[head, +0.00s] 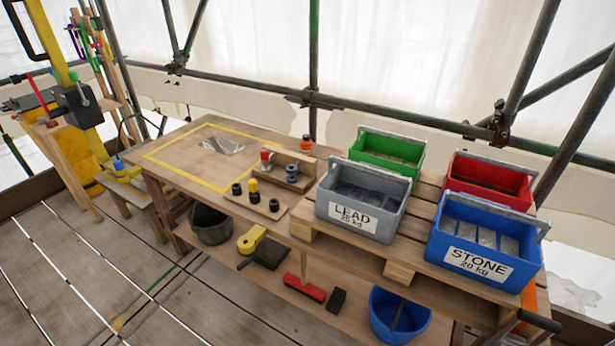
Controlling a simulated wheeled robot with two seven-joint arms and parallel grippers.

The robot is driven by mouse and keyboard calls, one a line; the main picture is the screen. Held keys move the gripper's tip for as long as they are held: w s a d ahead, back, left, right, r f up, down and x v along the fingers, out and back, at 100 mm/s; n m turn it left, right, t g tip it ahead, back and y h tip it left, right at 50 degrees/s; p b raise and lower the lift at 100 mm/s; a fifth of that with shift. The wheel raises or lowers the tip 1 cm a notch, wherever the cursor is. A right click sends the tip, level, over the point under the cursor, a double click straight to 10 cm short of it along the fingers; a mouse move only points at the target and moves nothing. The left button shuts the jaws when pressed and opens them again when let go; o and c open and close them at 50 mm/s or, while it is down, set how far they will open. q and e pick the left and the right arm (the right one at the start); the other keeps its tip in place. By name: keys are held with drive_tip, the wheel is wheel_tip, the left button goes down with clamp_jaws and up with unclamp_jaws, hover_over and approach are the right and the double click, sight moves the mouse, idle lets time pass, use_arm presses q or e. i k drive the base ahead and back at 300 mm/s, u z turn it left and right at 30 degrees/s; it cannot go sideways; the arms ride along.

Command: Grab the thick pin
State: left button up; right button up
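A small wooden rack (240,207) stands on the workbench, with several short pin-like pieces on it. Dark pieces stand at its left (237,188) and right (274,205), and one with a yellow top (253,185) stands between them. On the wooden block behind it are a piece with a red top (265,155) and a thicker grey-black piece (292,173). An orange and dark piece (306,142) stands behind the block. I cannot tell for sure which one is the thick pin. Neither gripper shows in the head view.
Grey LEAD (352,233), blue STONE (478,268), green (388,165) and red (470,195) bins fill the bench's right. A yellow-taped area (180,157) holds a clear item (222,146). Buckets and tools sit on the lower shelf. The plank floor (90,290) at left is mostly clear.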

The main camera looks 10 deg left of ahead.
sight(252, 183)
drive_tip(key=z, duration=0.25)
drive_tip(key=i, duration=1.2)
drive_tip(key=u, duration=0.45)
